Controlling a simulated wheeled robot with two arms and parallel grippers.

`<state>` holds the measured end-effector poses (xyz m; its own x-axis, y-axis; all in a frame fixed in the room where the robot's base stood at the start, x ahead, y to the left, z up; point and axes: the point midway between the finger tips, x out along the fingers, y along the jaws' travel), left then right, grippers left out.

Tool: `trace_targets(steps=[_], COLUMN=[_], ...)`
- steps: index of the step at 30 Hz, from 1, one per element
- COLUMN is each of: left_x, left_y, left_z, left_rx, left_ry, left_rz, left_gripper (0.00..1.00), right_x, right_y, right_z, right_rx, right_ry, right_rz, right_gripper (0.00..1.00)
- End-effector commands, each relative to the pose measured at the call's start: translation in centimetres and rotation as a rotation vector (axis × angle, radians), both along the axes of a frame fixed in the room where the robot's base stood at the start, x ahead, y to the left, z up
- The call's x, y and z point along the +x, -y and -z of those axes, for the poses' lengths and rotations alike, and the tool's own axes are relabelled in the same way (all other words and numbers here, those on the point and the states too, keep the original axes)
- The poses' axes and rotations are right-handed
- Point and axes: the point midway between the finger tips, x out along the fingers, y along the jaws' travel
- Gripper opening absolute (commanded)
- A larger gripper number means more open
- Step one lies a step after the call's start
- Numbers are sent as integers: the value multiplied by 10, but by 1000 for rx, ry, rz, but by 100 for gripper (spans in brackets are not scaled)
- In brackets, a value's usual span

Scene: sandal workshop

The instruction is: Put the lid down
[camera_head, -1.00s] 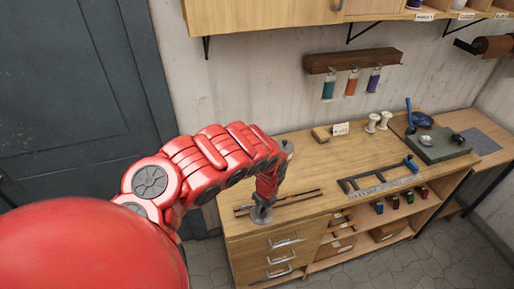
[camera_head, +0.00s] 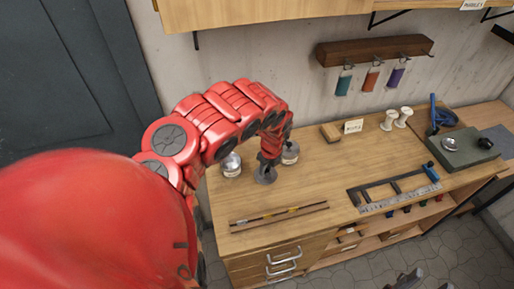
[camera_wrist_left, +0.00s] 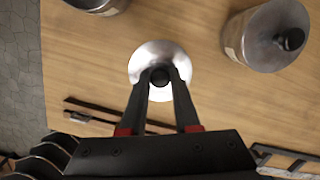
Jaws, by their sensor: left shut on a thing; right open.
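My left gripper (camera_head: 268,163) is shut on the knob of a round silver lid (camera_head: 265,177). The lid also shows in the left wrist view (camera_wrist_left: 146,60), flat below the fingertips (camera_wrist_left: 160,78). I cannot tell whether it touches the wooden bench (camera_head: 300,190) or hangs just above it. One tin (camera_head: 231,166) stands to its left and another tin (camera_head: 290,154) to its right and slightly behind. In the wrist view the right tin (camera_wrist_left: 262,45) wears a lid with a black knob. The other tin (camera_wrist_left: 100,4) is cut off at the top. My right gripper (camera_head: 408,281) shows at the bottom edge, open and empty.
Thin rods (camera_head: 279,215) lie along the front edge of the bench. A dark frame tool with a blue handle (camera_head: 395,188), a wooden block (camera_head: 331,132) with a card, white spools (camera_head: 396,118) and a green slab (camera_head: 460,150) lie further right. Bare bench lies around the lid.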

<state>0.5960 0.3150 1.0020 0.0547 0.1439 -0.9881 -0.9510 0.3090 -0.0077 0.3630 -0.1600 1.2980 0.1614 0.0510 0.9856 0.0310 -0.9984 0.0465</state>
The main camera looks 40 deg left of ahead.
Motion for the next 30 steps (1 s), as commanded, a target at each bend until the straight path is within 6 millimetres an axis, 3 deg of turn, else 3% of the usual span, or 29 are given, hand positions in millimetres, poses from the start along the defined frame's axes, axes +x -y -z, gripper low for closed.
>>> trace_targets(steps=[5, 15, 20, 22, 30], left_x=[6, 40, 58, 65, 85], left_y=[-8, -48, -65, -73, -96], left_z=[5, 10, 16, 25, 26], left_rx=[-6, -1, 0, 2, 5], left_ry=[-5, -3, 3, 0, -1], left_rz=[0, -4, -3, -2, -2], left_gripper=[0, 0, 0, 0, 0], right_x=[0, 0, 0, 0, 1], right_y=[0, 0, 0, 0, 0], right_z=[0, 4, 25, 47, 110], right_rx=[0, 0, 0, 0, 0], right_ry=[0, 0, 0, 1, 0], right_rz=[0, 0, 0, 0, 0], right_gripper=[50, 50, 50, 50, 50])
